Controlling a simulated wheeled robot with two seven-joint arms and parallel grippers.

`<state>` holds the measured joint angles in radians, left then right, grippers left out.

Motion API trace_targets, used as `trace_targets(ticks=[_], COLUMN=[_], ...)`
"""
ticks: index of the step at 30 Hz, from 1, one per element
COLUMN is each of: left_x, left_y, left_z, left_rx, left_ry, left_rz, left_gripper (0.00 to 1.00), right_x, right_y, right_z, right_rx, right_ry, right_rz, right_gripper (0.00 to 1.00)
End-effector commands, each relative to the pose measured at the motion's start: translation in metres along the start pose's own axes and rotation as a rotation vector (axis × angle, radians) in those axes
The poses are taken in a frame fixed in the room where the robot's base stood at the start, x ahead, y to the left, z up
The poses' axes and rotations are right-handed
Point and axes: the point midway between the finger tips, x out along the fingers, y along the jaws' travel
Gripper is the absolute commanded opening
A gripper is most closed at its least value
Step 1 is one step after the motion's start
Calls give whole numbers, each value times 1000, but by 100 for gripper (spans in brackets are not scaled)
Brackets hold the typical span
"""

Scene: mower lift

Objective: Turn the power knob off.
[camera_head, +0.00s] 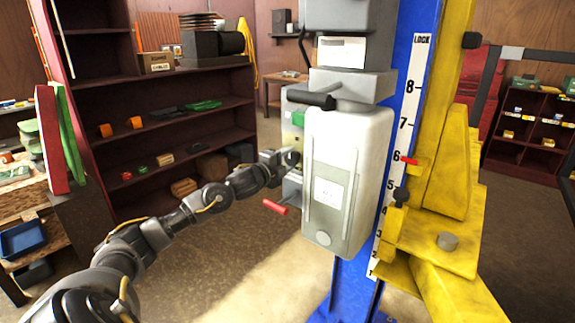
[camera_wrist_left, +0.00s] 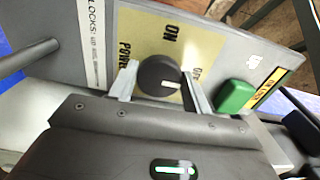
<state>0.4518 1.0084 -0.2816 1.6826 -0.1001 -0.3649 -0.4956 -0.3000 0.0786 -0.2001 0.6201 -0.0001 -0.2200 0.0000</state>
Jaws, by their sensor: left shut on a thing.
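The power knob (camera_wrist_left: 158,76) is round and dark, on a yellowish panel (camera_wrist_left: 207,44) with "POWER" and "ON" lettering and a partly covered label at its right. The white mark on the knob points right in the left wrist view, towards that label. My left gripper (camera_wrist_left: 161,88) has one finger on each side of the knob and is shut on it. In the head view my left gripper (camera_head: 288,158) is at the left side of the grey lift box (camera_head: 347,185), and the knob is not clear there. My right gripper is not in view.
A green button (camera_wrist_left: 236,96) sits right of the knob; it also shows in the head view (camera_head: 298,118). A red-handled lever (camera_head: 275,207) sticks out below my left gripper. The blue lift post (camera_head: 405,60) and yellow carriage (camera_head: 450,245) stand right. Dark red shelves (camera_head: 170,115) stand left.

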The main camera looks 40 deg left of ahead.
Motion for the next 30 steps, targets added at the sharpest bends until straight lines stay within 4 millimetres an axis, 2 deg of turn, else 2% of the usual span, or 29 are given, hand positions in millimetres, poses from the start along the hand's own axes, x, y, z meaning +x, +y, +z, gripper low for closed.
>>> trace_targets(ticks=[17,18,21,30], left_x=[0,0,0,-1], left_y=[0,0,0,0], left_z=[0,0,0,0], left_rx=[29,28,28,27], left_ry=[0,0,0,0], left_rz=[0,0,0,0], left_gripper=[26,54,67,69], right_x=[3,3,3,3], right_y=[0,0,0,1], right_z=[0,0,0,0], right_rx=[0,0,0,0], right_ry=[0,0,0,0], right_rz=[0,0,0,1], right_gripper=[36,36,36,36])
